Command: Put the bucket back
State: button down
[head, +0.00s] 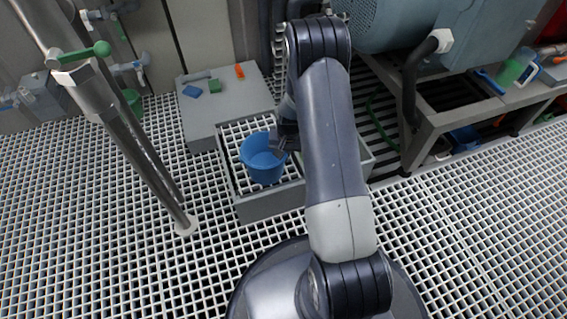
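A blue bucket (262,165) stands upright in the left part of a low grey open box (272,203), on a white grating. My gripper (279,146) is at the right side of the bucket's rim, close to it or touching it. My arm hides part of the gripper and the right part of the box. The fingers are small and dark here, so I cannot tell whether they are shut on the rim.
A grey block (225,105) behind the box carries a blue item (192,91) and an orange item (239,71). A slanted metal pipe (140,135) stands left. A machine on a grey frame (440,140) stands right.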

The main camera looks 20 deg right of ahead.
jog(key=shift+f+b, duration=0.45)
jog(key=shift+f, duration=1.15)
jog(key=shift+f+b, duration=0.45)
jog(key=c, duration=1.6)
grip_release()
jog(key=shift+r, duration=0.1)
notch_tip(320, 180, up, 13)
jog(key=p, duration=0.5)
jog(key=shift+s+d+p, duration=0.35)
jog(key=shift+d, duration=0.1)
